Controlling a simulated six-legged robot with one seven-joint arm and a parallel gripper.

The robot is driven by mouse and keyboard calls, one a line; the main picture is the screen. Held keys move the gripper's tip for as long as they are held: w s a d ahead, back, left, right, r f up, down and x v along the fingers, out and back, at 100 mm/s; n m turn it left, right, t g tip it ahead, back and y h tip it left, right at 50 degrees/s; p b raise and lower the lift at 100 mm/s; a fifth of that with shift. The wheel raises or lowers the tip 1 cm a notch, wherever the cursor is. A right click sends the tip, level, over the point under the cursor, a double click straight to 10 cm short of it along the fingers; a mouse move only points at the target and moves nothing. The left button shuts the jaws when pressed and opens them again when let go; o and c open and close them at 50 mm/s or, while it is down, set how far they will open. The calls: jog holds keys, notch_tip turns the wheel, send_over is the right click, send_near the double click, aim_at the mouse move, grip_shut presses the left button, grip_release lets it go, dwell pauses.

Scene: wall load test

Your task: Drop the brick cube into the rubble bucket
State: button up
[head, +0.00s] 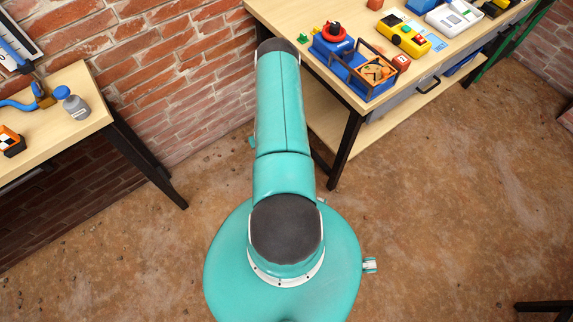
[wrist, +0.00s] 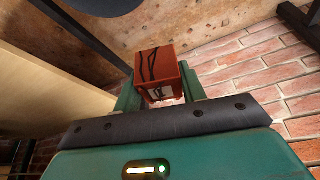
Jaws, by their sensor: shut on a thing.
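A reddish-brown brick cube (wrist: 156,66) with black crack-like lines shows in the wrist view. My gripper (wrist: 161,92) is shut on it, with a green finger on each side. The cube is held up in front of a brick wall and the brown floor. In the head view my own arm hides the gripper and the cube. I cannot make out a rubble bucket in either view.
A right bench (head: 292,12) carries a blue caddy (head: 337,58), a yellow device (head: 404,38) and small cubes. A left bench (head: 85,100) holds a grey bottle (head: 74,107) and an orange-patterned block (head: 10,141). The floor (head: 440,200) on the right is mostly clear.

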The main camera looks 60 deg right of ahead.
jog(key=s+d+f+m, duration=0.1)
jog(key=s+f+m, duration=0.2)
jog(key=s+f, duration=0.9)
jog(key=shift+s+d+f+g+h, duration=0.3)
jog(key=shift+f+g+h, duration=0.1)
jog(key=shift+f, duration=1.5)
jog(key=o, duration=1.2)
jog(key=shift+a, duration=0.1)
jog(key=shift+c, duration=0.2)
jog(key=v, duration=1.3)
jog(key=shift+r, duration=0.4)
jog(key=shift+a, duration=0.1)
